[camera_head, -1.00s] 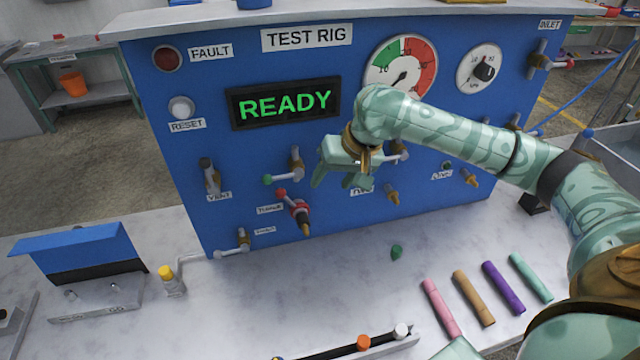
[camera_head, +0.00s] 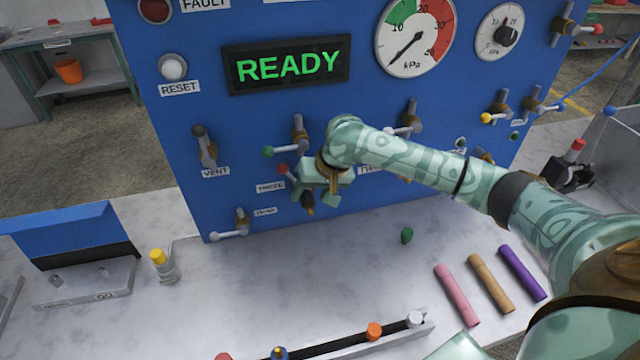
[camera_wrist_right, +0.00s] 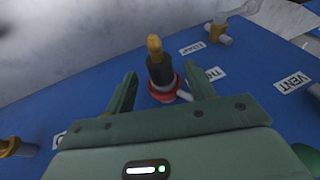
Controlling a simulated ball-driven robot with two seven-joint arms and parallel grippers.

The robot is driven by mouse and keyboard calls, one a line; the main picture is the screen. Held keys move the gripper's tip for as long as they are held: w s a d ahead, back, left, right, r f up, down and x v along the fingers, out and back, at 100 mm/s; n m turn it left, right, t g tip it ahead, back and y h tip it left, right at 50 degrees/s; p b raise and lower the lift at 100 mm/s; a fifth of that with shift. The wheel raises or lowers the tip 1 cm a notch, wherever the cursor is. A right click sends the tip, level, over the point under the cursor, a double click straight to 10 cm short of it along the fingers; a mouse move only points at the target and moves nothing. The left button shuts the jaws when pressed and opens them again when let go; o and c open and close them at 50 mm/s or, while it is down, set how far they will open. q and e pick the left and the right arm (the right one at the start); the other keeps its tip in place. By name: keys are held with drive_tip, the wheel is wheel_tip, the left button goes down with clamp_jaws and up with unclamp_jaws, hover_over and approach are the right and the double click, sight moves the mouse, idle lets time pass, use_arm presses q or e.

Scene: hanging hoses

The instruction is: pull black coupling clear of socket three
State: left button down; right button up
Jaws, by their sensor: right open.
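The black coupling (camera_wrist_right: 160,72) has a brass tip and sits at a red ring on the blue panel, beside a label that reads THREE (camera_head: 270,187). In the wrist view it sticks out between the fingers of my right gripper (camera_wrist_right: 161,82), with a gap on each side. In the head view my right gripper (camera_head: 316,197) covers most of the coupling, and only its dark lower end (camera_head: 308,203) shows. My right gripper is open and holds nothing. The socket itself is mostly hidden behind the gripper. My left gripper is not in view.
A grey lever (camera_head: 205,147) is at VENT. A green piece (camera_head: 407,235) and coloured cylinders (camera_head: 490,283) lie on the pale bench. The bench below the panel is mostly clear.

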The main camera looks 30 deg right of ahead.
drive_tip(key=shift+x, duration=0.85)
drive_tip(key=shift+r, duration=0.1)
drive_tip(key=c, duration=1.1)
drive_tip(key=shift+s+a+p, duration=0.2)
drive_tip(key=shift+s+p, duration=0.4)
drive_tip(key=shift+p, duration=0.5)
drive_tip(key=shift+s+r+p, duration=0.1)
drive_tip(key=shift+s+p, duration=0.1)
drive_tip(key=shift+p, duration=0.25)
drive_tip(key=s+p, duration=0.2)
drive_tip(key=s+a+p, duration=0.1)
drive_tip(key=s+p, duration=0.1)
drive_tip(key=shift+p, duration=0.35)
